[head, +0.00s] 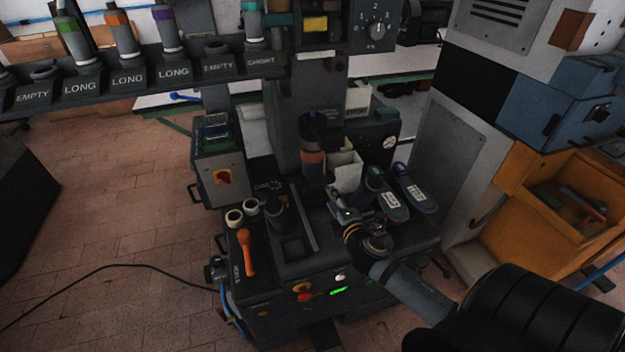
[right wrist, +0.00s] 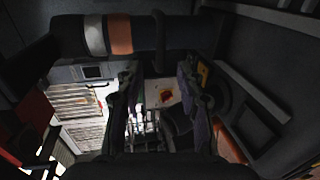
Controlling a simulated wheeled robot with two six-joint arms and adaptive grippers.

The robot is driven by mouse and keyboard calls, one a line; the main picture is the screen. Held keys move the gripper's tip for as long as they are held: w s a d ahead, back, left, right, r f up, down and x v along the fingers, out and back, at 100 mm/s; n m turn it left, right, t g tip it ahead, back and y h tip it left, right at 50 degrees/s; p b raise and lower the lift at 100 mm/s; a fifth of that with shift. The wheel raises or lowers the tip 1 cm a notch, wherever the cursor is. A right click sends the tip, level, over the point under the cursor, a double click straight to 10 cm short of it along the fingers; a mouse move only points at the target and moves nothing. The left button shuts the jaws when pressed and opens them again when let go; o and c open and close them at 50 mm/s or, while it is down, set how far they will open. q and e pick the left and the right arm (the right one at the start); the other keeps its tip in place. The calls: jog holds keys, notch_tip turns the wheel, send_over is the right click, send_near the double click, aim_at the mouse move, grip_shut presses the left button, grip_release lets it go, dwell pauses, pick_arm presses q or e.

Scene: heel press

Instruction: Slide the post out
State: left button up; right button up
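A dark post (head: 313,160) with an orange band stands upright under the press head in the head view. In the right wrist view a dark cylinder with a grey and an orange band (right wrist: 120,36), apparently this post, lies across the top of the picture. My right gripper (head: 343,208) is in front of the press, to the right of and nearer than the post. In the right wrist view its two fingers (right wrist: 158,82) are spread with a gap between them and nothing held. The post appears beyond the fingertips. My left gripper is not in view.
A labelled rack (head: 130,82) at the upper left holds several banded posts; some slots read EMPTY. Two shoes (head: 392,203) with white labels lie right of my right gripper.

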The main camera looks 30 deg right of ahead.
aim_at(321, 183)
jog(key=p+x, duration=0.1)
jog(key=x, duration=0.9)
jog(key=shift+a+f, duration=0.1)
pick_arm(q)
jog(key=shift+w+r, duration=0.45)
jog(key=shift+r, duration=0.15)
pick_arm(e)
jog(key=shift+w, duration=0.15)
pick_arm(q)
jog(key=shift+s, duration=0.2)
pick_arm(e)
grip_shut()
jog(key=shift+f, duration=0.1)
